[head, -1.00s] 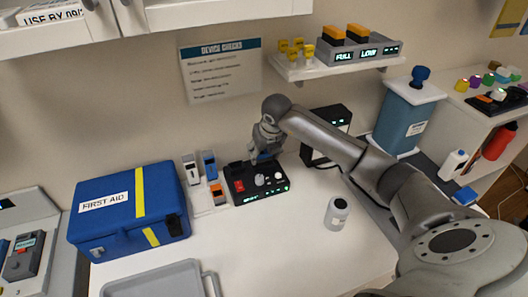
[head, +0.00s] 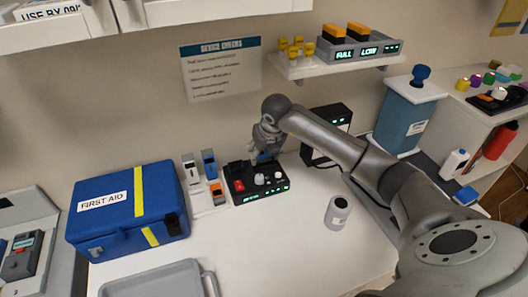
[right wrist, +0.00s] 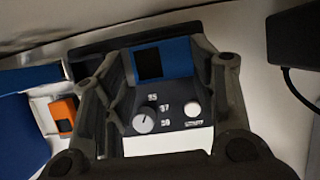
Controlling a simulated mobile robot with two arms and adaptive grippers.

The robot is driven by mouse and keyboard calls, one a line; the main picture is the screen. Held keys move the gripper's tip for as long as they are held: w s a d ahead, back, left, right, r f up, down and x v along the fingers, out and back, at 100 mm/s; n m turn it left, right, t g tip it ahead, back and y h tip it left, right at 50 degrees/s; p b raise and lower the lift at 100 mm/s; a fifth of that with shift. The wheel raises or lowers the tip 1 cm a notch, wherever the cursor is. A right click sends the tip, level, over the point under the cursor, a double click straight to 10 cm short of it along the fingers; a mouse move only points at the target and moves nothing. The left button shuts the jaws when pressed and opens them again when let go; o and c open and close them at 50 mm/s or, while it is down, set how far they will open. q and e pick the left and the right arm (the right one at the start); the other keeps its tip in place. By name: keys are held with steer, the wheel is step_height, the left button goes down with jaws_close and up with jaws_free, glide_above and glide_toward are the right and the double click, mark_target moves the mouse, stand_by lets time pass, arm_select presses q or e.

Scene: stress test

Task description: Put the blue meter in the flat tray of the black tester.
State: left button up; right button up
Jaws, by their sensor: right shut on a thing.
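My right gripper (head: 264,148) is shut on a blue meter (right wrist: 165,60) with a dark square screen; its fingers lie on either side of it in the right wrist view. In the head view only a small blue part of the meter (head: 265,157) shows under the gripper. The black tester (head: 244,197), with a red switch, pale knobs and green displays, stands directly below. Its knob panel (right wrist: 170,120) shows beside the meter in the wrist view. The meter is over the tester's back part; the gripper hides the flat tray, and I cannot tell whether the meter touches it. My left gripper is not in view.
Left of the tester, a white stand holds a grey-white device (head: 191,170), a blue device (head: 209,164) and an orange one (head: 217,193). A blue first-aid box (head: 125,210) and grey tray (head: 150,280) are further left.

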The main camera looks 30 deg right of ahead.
steer(key=shift+f+b, duration=0.7)
steer(key=shift+f, duration=0.2)
steer(key=o, duration=1.1)
steer(key=shift+r, duration=0.15)
steer(key=v, duration=1.1)
steer(key=shift+s+r, duration=0.3)
steer(key=shift+r, duration=0.05)
steer(key=shift+a, duration=0.1)
